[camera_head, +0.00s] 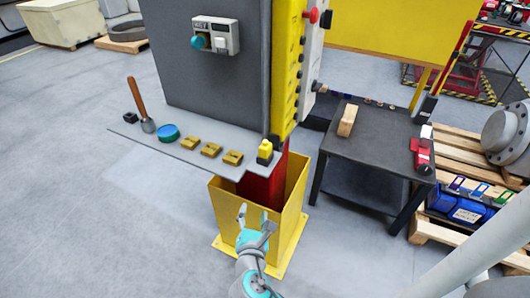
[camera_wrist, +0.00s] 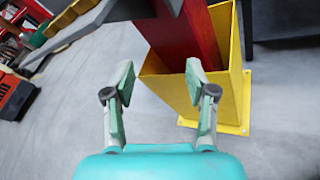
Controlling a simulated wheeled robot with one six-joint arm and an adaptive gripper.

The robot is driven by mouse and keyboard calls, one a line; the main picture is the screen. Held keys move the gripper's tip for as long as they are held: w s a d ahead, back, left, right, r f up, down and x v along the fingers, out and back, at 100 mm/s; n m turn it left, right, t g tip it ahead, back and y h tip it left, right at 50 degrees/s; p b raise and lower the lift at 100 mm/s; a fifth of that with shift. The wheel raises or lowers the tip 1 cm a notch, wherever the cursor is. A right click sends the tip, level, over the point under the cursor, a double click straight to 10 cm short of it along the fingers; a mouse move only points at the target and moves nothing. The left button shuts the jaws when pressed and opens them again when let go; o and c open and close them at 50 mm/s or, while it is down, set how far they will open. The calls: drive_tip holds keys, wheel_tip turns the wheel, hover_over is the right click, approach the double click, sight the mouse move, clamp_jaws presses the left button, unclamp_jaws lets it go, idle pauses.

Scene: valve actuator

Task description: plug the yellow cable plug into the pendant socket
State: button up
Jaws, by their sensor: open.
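The yellow cable plug (camera_head: 265,150) stands upright on a dark base at the right front corner of the grey shelf (camera_head: 165,153). My gripper (camera_head: 256,218) is open and empty, in front of and below the plug, over the yellow box-shaped base (camera_head: 232,215). In the wrist view my gripper (camera_wrist: 158,78) has its two fingers spread apart with nothing between them. The plug cannot be made out there. A pale box (camera_head: 313,47) with a red button is on the yellow column's right side; I cannot tell which part is the pendant socket.
A dark table (camera_head: 375,145) stands at right with a wooden block (camera_head: 347,120) and a red tool (camera_head: 421,153). The floor at left is clear.

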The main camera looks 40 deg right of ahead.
drive_tip(key=w+d+r+g+h, duration=0.2)
drive_tip(key=w+r+h, duration=0.1)
drive_tip(key=r, duration=0.3)
drive_tip(key=g+h, duration=0.3)
approach(263, 153)
drive_tip(key=d, duration=0.1)
drive_tip(key=x, duration=0.4)
drive_tip(key=shift+w+d+r, duration=0.25)
drive_tip(key=shift+w, duration=0.2)
drive_tip(key=shift+x, duration=3.1)
drive_tip(key=shift+s+f, duration=0.15)
drive_tip(key=shift+f, duration=0.05)
clamp_jaws()
